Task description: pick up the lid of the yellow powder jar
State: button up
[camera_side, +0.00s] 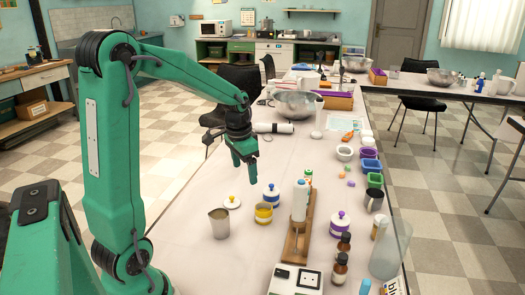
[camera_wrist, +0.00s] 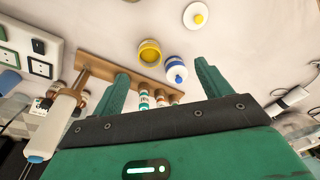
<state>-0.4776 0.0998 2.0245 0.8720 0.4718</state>
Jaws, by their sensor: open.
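The white lid with a yellow knob (camera_side: 232,202) lies flat on the table, apart from the open yellow powder jar (camera_side: 264,213) and to its left. In the wrist view the lid (camera_wrist: 195,16) is near the top edge, and the open yellow jar (camera_wrist: 150,52) is below it and to the left. My gripper (camera_side: 246,165) is open and empty, above the table and higher than the lid. In the wrist view the two fingers of my gripper (camera_wrist: 162,68) are spread wide, with the lid beyond their tips.
A closed blue-banded jar (camera_side: 270,195) stands just behind the yellow jar. A metal beaker (camera_side: 219,223) stands close to the lid's front left. A wooden stand (camera_side: 299,235) with a mixer, a purple-banded jar (camera_side: 340,224) and brown bottles (camera_side: 341,262) are to the right.

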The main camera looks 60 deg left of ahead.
jog(key=g, duration=0.1)
send_over(232, 197)
jog(key=shift+h, duration=0.4)
notch_tip(232, 197, down, 9)
jog(key=shift+s+a+f, duration=0.1)
jog(key=shift+f, duration=1.3)
jog(key=shift+f, duration=2.55)
jog(key=c, duration=1)
